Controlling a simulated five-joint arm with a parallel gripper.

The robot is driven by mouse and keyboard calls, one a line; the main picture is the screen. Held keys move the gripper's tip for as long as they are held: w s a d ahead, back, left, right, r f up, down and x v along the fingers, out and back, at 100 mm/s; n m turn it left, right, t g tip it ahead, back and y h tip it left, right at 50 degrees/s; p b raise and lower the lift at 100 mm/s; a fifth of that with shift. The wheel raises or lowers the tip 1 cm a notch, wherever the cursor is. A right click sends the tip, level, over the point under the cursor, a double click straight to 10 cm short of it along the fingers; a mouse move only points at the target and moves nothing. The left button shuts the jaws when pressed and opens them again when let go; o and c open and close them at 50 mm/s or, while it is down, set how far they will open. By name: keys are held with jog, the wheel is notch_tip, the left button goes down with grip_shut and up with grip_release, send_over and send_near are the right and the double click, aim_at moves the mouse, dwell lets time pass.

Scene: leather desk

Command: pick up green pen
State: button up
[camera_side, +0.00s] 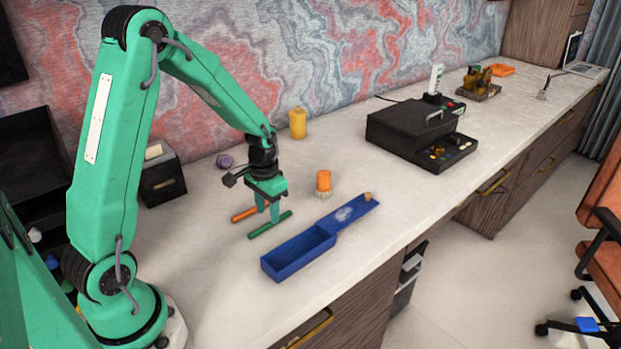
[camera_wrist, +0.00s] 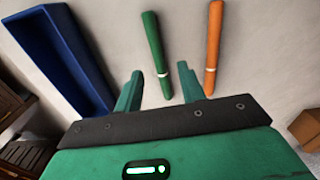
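The green pen (camera_side: 257,231) lies on the pale desktop between the orange pen and the blue box. My gripper (camera_side: 268,213) is above the pen, pointing down. In the wrist view my gripper (camera_wrist: 160,70) is open, with a gap on each side of the pen. How high the fingertips are above the desk is hard to tell.
An orange pen (camera_side: 243,214) lies close by, left of the green one in the side view. An open blue box (camera_side: 297,252) is near the front edge. An orange-capped jar (camera_side: 323,182) and a black case (camera_side: 410,130) stand to the right.

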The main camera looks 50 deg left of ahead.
aim_at(269, 223)
jog(key=shift+w+f, duration=0.1)
jog(key=shift+f, duration=1.4)
grip_shut()
